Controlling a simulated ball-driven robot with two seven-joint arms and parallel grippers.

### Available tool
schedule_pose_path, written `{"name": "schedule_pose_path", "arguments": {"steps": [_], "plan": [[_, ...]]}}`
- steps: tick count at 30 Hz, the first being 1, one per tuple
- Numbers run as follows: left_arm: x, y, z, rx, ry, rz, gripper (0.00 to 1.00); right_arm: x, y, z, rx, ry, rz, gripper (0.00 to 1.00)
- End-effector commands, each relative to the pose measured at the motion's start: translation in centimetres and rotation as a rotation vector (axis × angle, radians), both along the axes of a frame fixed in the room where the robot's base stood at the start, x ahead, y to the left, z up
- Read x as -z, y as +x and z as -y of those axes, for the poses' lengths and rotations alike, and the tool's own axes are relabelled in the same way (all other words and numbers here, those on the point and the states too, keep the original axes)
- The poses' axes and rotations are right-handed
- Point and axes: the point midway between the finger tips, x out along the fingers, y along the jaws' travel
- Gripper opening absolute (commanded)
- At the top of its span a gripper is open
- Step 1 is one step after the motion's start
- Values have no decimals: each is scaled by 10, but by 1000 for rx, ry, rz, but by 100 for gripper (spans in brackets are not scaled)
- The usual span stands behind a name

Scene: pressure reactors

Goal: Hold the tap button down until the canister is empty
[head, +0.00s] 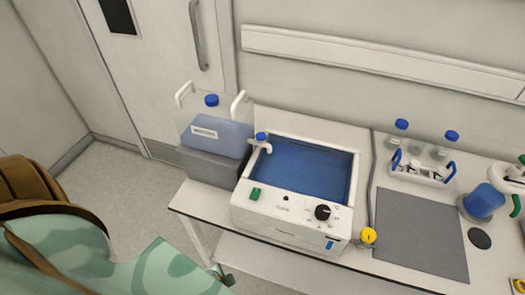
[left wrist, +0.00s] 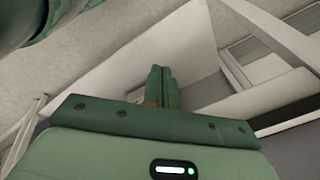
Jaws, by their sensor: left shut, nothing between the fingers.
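The canister (head: 214,134) is a clear jug with a blue cap and two white handles. It stands on a grey block (head: 205,167) and holds blue liquid to roughly half its height. The white tap (head: 254,146) with its blue button (head: 262,136) sits beside it, over the corner of the bath. The bath (head: 290,213) is a white box filled with blue liquid. My left gripper shows in the left wrist view (left wrist: 162,88), its green fingers shut and empty. In the head view my left arm is low at the left, well apart from the tap. My right gripper is not in view.
The bath's front panel has a green switch (head: 255,194) and a black knob (head: 322,212). Right of it are a grey mat (head: 420,235), a bottle rack (head: 418,172) and a blue-filled vessel (head: 484,201). The wall is close behind.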

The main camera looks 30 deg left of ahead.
Motion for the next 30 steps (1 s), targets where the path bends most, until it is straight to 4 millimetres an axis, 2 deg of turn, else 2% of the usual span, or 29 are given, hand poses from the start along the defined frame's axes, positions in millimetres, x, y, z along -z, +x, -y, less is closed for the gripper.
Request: {"name": "schedule_pose_path", "arguments": {"steps": [1,2,5,8,9,12,14,15,18,21,25,30], "plan": [[-23,11,-1,9,14,23,0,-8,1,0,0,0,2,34],[-36,18,-2,16,26,36,0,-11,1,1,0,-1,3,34],[-91,43,-7,35,72,89,0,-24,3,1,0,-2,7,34],[-166,69,-17,31,132,171,0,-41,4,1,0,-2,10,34],[-198,80,-23,14,155,213,0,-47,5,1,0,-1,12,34],[-272,107,-39,-77,186,359,0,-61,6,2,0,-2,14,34],[-310,127,-49,-172,172,486,0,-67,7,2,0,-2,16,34],[-332,145,-56,-250,137,592,0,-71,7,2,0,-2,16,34],[-357,184,-65,-403,-7,819,0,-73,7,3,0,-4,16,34],[-367,211,-68,-482,-154,959,0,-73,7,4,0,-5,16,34],[-373,231,-67,-526,-295,1052,0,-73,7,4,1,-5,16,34],[-375,239,-66,-542,-363,1084,0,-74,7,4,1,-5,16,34]]}}
